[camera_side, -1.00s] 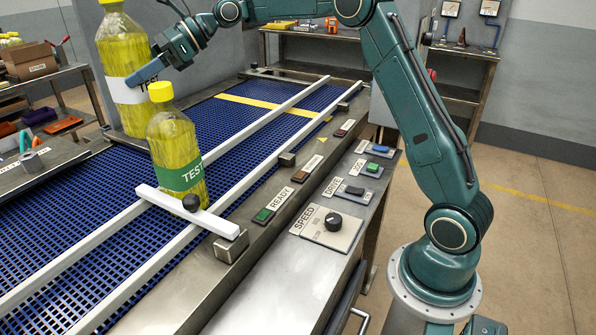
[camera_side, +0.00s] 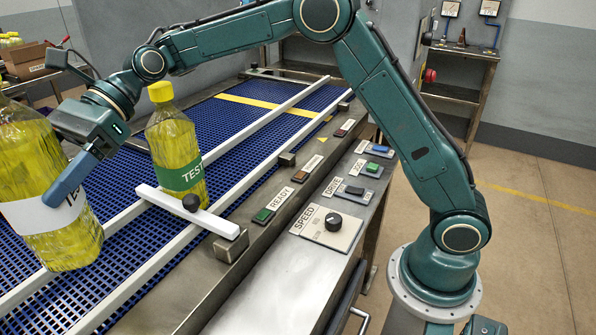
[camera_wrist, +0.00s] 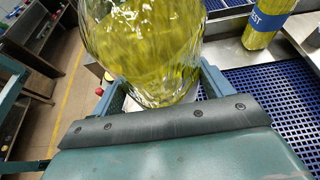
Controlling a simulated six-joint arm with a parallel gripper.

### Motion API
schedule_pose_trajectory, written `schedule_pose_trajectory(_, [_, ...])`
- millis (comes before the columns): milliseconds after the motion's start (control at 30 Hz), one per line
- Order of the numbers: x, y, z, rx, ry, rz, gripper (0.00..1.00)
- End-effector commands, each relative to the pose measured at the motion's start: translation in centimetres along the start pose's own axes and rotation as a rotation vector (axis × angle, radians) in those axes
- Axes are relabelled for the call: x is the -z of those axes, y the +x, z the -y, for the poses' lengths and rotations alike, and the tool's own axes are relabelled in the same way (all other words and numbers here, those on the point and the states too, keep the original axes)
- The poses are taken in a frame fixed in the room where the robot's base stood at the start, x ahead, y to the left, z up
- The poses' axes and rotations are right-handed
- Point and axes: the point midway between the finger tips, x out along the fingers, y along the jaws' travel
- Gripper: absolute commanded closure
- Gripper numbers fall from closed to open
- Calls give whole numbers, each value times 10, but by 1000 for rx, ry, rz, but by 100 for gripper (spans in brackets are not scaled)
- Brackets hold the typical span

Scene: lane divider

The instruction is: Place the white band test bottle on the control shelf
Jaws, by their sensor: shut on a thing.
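The white band test bottle (camera_side: 52,215), large with yellow liquid, is at the left of the side view, tilted, in front of the conveyor's left part. My gripper (camera_side: 68,185) is shut on it, one blue-grey finger across the white band. In the wrist view the bottle (camera_wrist: 145,45) stands between both fingers of my gripper (camera_wrist: 160,88), its band not visible. I cannot tell whether its base touches anything. I cannot make out which surface is the control shelf; no such label is readable.
A green-band test bottle (camera_side: 178,150) stands in a conveyor lane behind a white bar (camera_side: 185,208) with a black knob. White rails (camera_side: 110,240) divide the blue belt. A blue-band bottle (camera_wrist: 268,22) shows in the wrist view. A shelf unit (camera_side: 465,60) stands at the back right.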

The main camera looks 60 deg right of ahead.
Motion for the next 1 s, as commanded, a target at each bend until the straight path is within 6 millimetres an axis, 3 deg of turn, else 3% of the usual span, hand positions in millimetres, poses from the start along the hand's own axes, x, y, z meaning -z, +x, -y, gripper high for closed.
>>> schedule_pose_trajectory(133, [10, 16, -28, -77, -32, 6, 73])
schedule_pose_trajectory(433, [36, 23, -67, -173, -74, 14, 73])
schedule_pose_trajectory(1000, [96, -16, -141, -297, -126, -6, 73])
